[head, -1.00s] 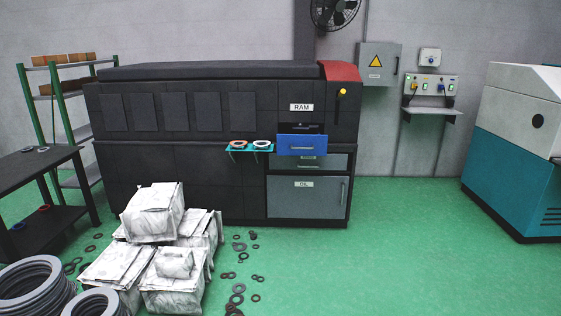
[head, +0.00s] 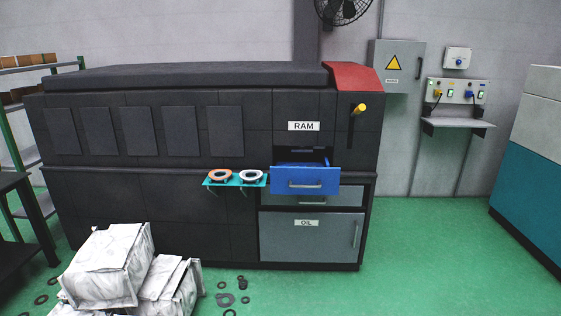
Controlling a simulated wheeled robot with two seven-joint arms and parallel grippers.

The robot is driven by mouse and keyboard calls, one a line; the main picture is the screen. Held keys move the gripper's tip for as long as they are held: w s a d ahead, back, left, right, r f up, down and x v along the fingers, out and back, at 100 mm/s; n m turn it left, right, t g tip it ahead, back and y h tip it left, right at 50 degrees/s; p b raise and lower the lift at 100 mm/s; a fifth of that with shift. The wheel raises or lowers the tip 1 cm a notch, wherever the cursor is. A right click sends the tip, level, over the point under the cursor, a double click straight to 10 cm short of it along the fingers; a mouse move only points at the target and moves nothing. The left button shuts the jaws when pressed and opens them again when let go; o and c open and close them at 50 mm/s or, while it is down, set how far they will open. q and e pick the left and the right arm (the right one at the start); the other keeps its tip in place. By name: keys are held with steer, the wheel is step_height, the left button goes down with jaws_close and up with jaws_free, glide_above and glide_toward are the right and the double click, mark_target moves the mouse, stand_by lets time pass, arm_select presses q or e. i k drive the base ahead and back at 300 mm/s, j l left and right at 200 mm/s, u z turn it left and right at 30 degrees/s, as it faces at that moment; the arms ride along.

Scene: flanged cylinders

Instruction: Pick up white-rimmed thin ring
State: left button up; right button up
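A white-rimmed ring (head: 251,176) lies on a small teal shelf (head: 234,183) fixed to the front of the black machine. An orange-brown rimmed ring (head: 220,176) lies on the same shelf just left of it. The two rings look close together but apart. The shelf sits left of an open blue drawer (head: 305,181). Neither of my grippers shows in the head view.
The black machine (head: 150,120) fills the middle, with a grey drawer (head: 312,236) marked OIL below the blue one. White wrapped sacks (head: 105,268) are piled at the front left, with loose dark rings (head: 225,299) beside them. The green floor (head: 420,260) at right is clear.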

mark_target(242, 174)
steer(key=i+l, duration=0.1)
steer(key=i, duration=1.75)
steer(key=j+u, duration=0.05)
steer(key=j, duration=0.05)
